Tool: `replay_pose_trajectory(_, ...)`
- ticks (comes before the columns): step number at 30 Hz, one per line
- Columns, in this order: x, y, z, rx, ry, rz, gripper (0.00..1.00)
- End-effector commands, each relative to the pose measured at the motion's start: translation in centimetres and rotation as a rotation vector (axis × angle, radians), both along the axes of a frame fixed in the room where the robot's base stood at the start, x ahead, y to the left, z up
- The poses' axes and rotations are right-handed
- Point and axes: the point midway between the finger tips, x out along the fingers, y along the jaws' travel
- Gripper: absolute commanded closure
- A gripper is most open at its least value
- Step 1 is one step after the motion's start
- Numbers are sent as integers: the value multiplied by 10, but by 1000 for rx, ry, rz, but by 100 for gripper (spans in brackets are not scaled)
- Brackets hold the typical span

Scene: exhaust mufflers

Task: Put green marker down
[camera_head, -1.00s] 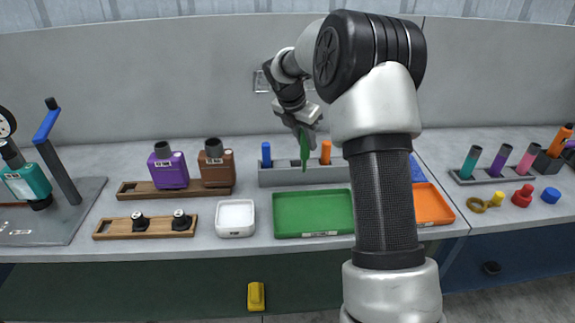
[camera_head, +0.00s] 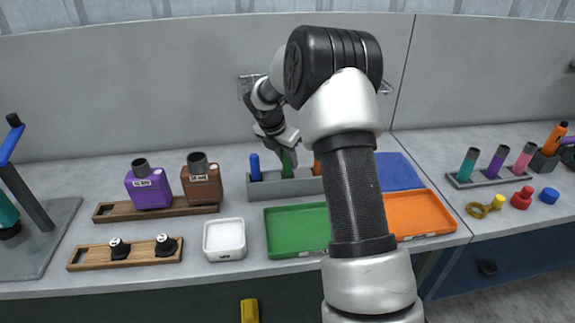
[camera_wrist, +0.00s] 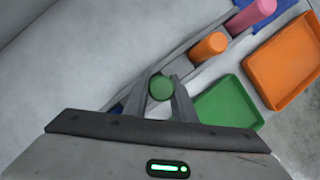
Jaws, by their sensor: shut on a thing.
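The green marker (camera_head: 287,165) is upright at the grey rack (camera_head: 263,187), between the blue marker (camera_head: 255,167) and the orange marker (camera_head: 317,168). My gripper (camera_head: 287,150) is shut on the upper part of the green marker. The green marker's lower end meets the rack; I cannot tell how deep it sits in a slot. In the wrist view the green marker's round top (camera_wrist: 161,88) shows between the two fingers. The orange marker (camera_wrist: 208,47) and a pink marker (camera_wrist: 252,14) stand farther along the rack in that view.
A green tray (camera_head: 295,232) and an orange tray (camera_head: 418,213) lie in front of the rack. A white dish (camera_head: 224,240) and wooden stands with purple (camera_head: 150,188) and brown (camera_head: 201,182) bottles are at left. A blue mat (camera_head: 398,171) lies behind the orange tray.

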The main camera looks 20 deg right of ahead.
Motion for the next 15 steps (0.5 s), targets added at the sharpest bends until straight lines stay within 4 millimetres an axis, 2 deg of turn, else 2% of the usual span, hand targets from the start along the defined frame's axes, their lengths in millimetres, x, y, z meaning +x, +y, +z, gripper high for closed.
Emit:
replay_pose_trajectory(1,-1,0,-11,0,3,1,96)
replay_pose_trajectory(3,0,1,-19,0,2,2,96)
replay_pose_trajectory(14,0,0,-23,0,0,1,96)
replay_pose_trajectory(15,0,0,-23,0,0,1,73)
